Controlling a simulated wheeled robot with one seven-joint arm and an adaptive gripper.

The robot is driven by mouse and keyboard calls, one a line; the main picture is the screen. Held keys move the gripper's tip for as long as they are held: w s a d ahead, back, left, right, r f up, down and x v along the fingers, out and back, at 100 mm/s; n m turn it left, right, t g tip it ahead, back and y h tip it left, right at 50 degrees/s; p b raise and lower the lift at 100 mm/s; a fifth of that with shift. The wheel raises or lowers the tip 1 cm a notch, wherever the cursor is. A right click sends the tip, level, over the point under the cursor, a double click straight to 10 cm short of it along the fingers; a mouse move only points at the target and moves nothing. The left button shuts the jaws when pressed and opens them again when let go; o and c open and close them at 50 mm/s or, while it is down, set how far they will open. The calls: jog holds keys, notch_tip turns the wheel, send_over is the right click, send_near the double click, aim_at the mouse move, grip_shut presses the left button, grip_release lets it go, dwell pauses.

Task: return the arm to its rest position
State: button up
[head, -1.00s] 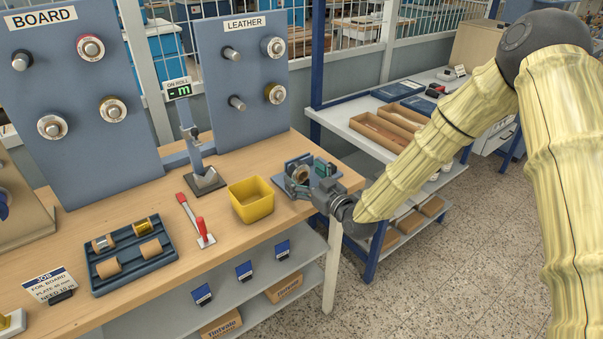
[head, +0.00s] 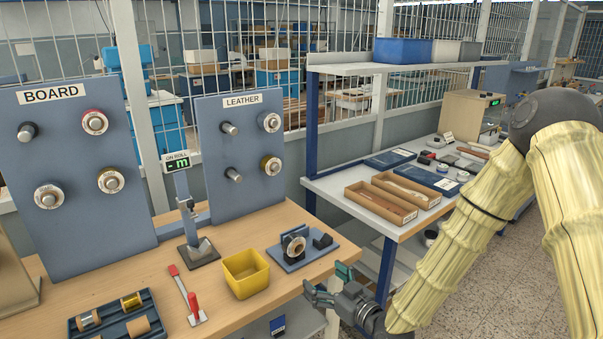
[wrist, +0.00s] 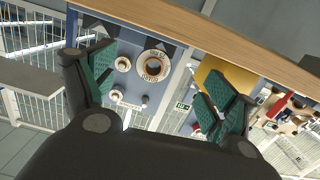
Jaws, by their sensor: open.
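My gripper (head: 326,284) is open and empty, just off the bench's right front corner. It is apart from the blue holder (head: 297,262), on which a foil roll (head: 294,245) stands on edge. In the wrist view my two teal-padded fingers are spread wide around nothing (wrist: 163,95). Beyond them the roll shows between the fingers (wrist: 155,66), and the yellow bin (wrist: 212,70) is partly behind the right finger.
The wooden bench (head: 225,305) carries a yellow bin (head: 245,287), a red-handled tool (head: 187,295) and a tray of rolls (head: 72,325). Pegboards stand behind. A side shelf with cardboard trays (head: 380,204) stands to the right. Open floor (head: 480,280) lies at right.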

jog(key=s+d+f+m+g+h, duration=0.2)
jog(key=s+d+f+g+h, duration=0.1)
jog(key=s+f, duration=0.7)
jog(key=s+d+f+m+g+h, duration=0.3)
jog(key=s+f, duration=0.4)
jog(key=f, duration=0.6)
jog(key=s+d+f+m+g+h, duration=0.1)
jog(key=s+d+f+g, duration=0.1)
jog(key=s, duration=0.6)
jog(key=s+d+f+m+g+h, duration=0.1)
jog(key=s+d+f+g, duration=0.2)
jog(key=s, duration=0.5)
jog(key=s+d+f+m+g+h, duration=0.1)
jog(key=s+d+f+g, duration=0.2)
jog(key=s, duration=0.4)
jog(key=shift+s+d+f+h, duration=0.2)
jog(key=shift+s+d+h, duration=0.2)
jog(key=shift+d, duration=0.25)
